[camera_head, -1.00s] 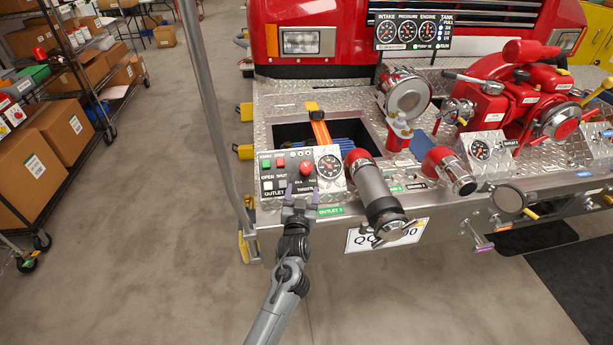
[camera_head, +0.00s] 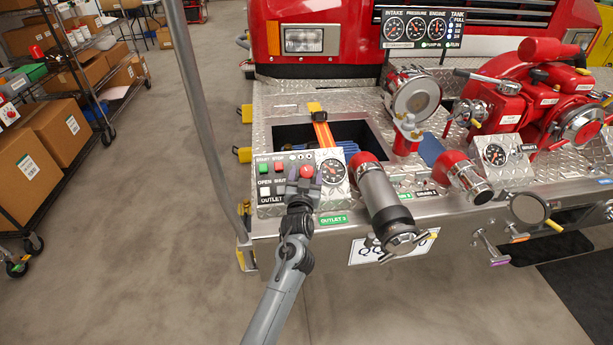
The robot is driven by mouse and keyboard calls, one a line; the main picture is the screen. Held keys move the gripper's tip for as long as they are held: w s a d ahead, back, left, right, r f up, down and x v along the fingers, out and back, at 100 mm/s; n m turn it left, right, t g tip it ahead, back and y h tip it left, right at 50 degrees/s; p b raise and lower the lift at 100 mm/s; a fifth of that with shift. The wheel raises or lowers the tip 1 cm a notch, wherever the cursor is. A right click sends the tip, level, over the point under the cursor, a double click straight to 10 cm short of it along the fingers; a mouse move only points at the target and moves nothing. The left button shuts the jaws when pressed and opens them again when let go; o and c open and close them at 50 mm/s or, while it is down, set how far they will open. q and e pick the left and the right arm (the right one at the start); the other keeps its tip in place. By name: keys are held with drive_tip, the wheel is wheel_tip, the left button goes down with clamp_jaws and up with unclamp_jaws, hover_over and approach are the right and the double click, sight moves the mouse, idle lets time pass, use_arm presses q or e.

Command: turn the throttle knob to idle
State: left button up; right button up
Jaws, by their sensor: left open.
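The throttle knob (camera_head: 307,171) is a red knob on the white control panel (camera_head: 270,207) at the left of the truck's bumper. Its top shows; its lower part and the throttle label are hidden by my gripper. My left gripper (camera_head: 304,181) is open, with its fingers at the knob, one on each side as seen here. I cannot tell if they touch it. My right gripper does not show.
A capped outlet pipe (camera_head: 384,203) sticks out close on the right. A grey pole (camera_head: 198,120) stands on the left.

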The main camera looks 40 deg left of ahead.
use_arm(q)
drive_tip(key=shift+c, duration=1)
drive_tip(key=c, duration=0.9)
drive_tip(key=shift+o, duration=0.2)
